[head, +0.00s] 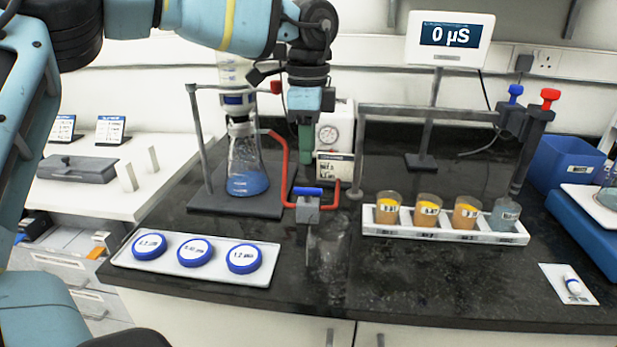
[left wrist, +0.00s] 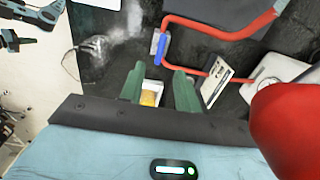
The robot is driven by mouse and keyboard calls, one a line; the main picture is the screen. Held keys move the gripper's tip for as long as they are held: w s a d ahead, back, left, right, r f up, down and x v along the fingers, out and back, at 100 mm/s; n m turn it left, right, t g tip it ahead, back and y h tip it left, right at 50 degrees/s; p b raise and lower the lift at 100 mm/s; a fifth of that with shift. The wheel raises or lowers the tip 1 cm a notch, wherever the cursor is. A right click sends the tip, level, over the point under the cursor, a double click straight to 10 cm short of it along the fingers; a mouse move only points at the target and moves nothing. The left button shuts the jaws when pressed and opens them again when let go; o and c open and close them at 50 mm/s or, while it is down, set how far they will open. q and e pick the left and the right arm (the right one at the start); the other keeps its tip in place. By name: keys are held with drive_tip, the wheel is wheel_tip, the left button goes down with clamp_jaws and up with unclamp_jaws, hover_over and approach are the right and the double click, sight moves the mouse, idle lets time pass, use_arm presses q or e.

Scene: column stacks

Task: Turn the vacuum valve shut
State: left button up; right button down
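The vacuum valve is a grey block (head: 307,211) with a blue handle (head: 308,191), in the middle of the bench. Its handle lies left to right in the head view, roughly along the red tubing (head: 283,158). The handle (left wrist: 159,46) also shows in the left wrist view, beyond my fingertips. My left gripper (head: 305,150) points down with green fingers, above and behind the valve and apart from it. In the left wrist view its two fingers (left wrist: 160,80) are apart with nothing gripped between them. My right gripper is not in view.
A flask (head: 247,165) of blue liquid stands back left on a dark stand base. A gauge unit (head: 333,130) is behind. A white rack (head: 450,231) of cups is right, a tray (head: 190,272) of blue-rimmed discs front left. A clear glass-like thing (head: 331,262) stands before the valve.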

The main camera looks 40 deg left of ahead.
sight(308, 188)
use_arm(q)
drive_tip(key=shift+f, duration=3.9)
clamp_jaws()
